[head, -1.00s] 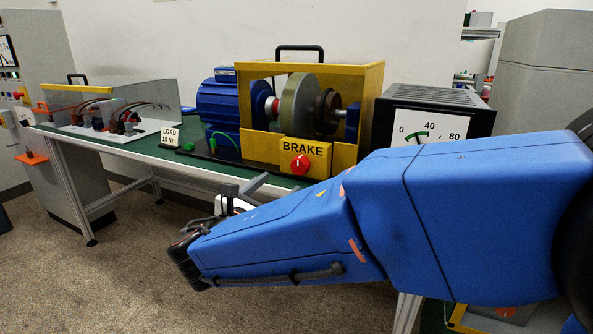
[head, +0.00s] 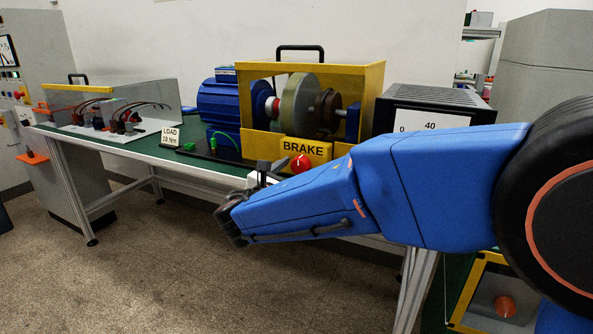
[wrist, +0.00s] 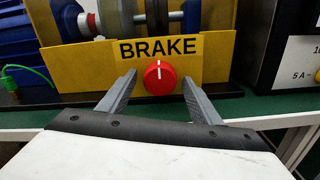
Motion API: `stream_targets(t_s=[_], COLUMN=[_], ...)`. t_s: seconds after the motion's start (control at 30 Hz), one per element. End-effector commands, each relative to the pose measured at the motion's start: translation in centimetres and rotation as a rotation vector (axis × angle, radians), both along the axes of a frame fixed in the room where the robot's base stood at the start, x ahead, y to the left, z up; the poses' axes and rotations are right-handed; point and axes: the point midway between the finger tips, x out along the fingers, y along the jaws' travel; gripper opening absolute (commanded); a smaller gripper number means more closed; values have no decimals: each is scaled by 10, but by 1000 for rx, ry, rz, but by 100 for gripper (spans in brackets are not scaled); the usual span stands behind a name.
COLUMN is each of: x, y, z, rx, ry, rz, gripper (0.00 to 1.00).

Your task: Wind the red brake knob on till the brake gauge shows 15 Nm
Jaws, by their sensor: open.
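The red brake knob (head: 301,163) sits on the yellow BRAKE panel (head: 318,150), at the front of the brake housing. In the wrist view the knob (wrist: 159,77) is centred, with its white mark pointing straight up. My gripper (wrist: 159,84) is open, one finger to each side of the knob in that view, with visible gaps; its distance in depth is hard to tell. In the head view my gripper (head: 268,170) is left of the knob and slightly lower.
A card (head: 170,136) reading LOAD 10 Nm stands on the green bench (head: 140,152). The blue motor (head: 222,103) and a green cable are left of the brake. The floor in front is clear.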

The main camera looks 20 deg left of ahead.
Motion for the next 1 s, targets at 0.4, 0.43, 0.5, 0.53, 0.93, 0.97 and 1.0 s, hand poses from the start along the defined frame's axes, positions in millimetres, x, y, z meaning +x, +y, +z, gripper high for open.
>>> stream_targets(t_s=[0.4, 0.43, 0.5, 0.53, 0.93, 0.97, 1.0], x=[0, 0, 0, 0, 0, 0, 0], y=[0, 0, 0, 0, 0, 0, 0], z=[0, 0, 0, 0, 0, 0, 0], rx=[2, 4, 12, 17, 242, 269, 306], ry=[0, 0, -1, -1, -19, -21, -24], rz=[0, 0, 0, 0, 0, 0, 0], gripper=[17, 17, 17, 17, 17, 17, 17])
